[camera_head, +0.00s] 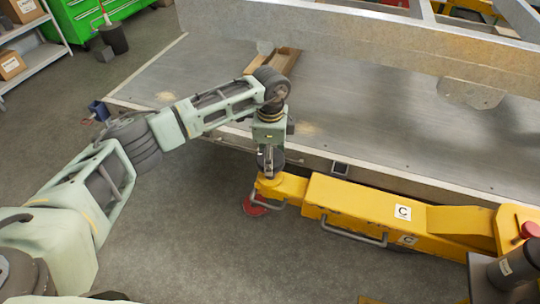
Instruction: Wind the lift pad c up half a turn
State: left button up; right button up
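My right gripper is not in view.
A grey trailer deck (400,120) lies behind the lift arm, with a metal beam (370,45) across it. A red-topped knob (529,231) is at the right. The floor (240,260) in front is clear.

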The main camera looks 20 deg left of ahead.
pick_arm(q)
jog(key=shift+s+f+n, duration=0.2)
jog(key=shift+f+n, duration=0.1)
jog(key=shift+f, duration=0.05)
jog(key=o, duration=1.1)
jog(key=shift+w, duration=0.25)
jog(key=shift+r, duration=0.2)
notch_tip(320, 180, up, 12)
jog(key=shift+f, duration=0.1)
